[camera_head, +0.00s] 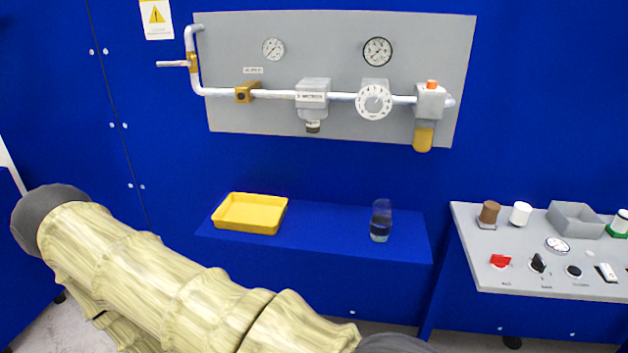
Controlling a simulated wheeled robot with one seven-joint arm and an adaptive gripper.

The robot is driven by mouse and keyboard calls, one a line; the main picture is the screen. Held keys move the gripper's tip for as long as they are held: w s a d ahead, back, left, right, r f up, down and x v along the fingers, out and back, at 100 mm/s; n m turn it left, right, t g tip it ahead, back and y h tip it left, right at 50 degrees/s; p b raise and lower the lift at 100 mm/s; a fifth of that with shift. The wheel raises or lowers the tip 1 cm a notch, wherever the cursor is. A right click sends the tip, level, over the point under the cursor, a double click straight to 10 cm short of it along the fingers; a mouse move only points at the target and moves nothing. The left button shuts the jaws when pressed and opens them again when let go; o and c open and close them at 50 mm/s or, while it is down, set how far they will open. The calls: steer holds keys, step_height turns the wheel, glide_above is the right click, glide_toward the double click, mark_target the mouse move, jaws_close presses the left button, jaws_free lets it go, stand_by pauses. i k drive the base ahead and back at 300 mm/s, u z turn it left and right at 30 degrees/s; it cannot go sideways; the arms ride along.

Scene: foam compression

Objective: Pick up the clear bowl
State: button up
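A clear, upright vessel (381,221) stands on the right part of the blue shelf (330,231). It looks like a tall glass with something dark in its lower part, and it is the only clear container I see. No wide clear bowl shows. My arm, in a pale yellow ribbed cover, crosses the lower left of the view. My gripper is out of view, so its state and its place relative to the glass do not show.
A yellow tray (227,226) sits on the shelf's left part. A grey wall panel (235,35) with pipes, gauges and valves hangs above. The shelf between tray and glass is clear.

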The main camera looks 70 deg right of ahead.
mark_target(381, 222)
steer(key=u, duration=0.15)
steer(key=i, duration=0.85)
steer(key=z, duration=2.75)
